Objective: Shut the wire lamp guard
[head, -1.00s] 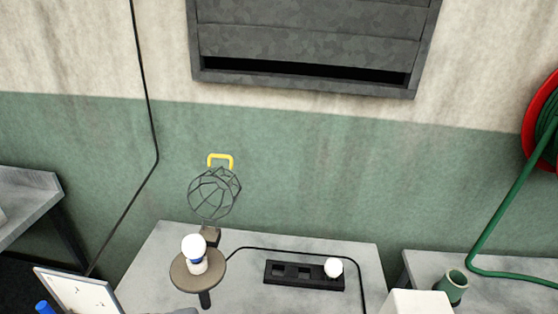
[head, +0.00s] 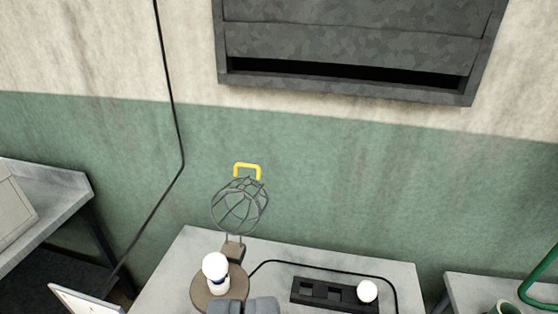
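The wire lamp guard (head: 239,207) is a dark wire cage with a yellow handle (head: 247,171) at its top. It stands swung up and back, joined at a brown hinge block (head: 233,252), and does not cover the bulb. The white bulb (head: 215,267) stands bare on a round brown lamp base (head: 205,296), in front of the hinge. The grey tip of my gripper (head: 247,306) shows at the bottom edge, in front of the lamp base and below the guard, apart from the handle. Most of it is cut off, so its opening is unclear.
The lamp stands at a grey table (head: 400,275). A black socket strip (head: 328,292) with a white ball-shaped bulb (head: 367,291) lies to the right. A black cable runs behind it. A dark louvred vent (head: 350,50) hangs above. Wall space around the guard is clear.

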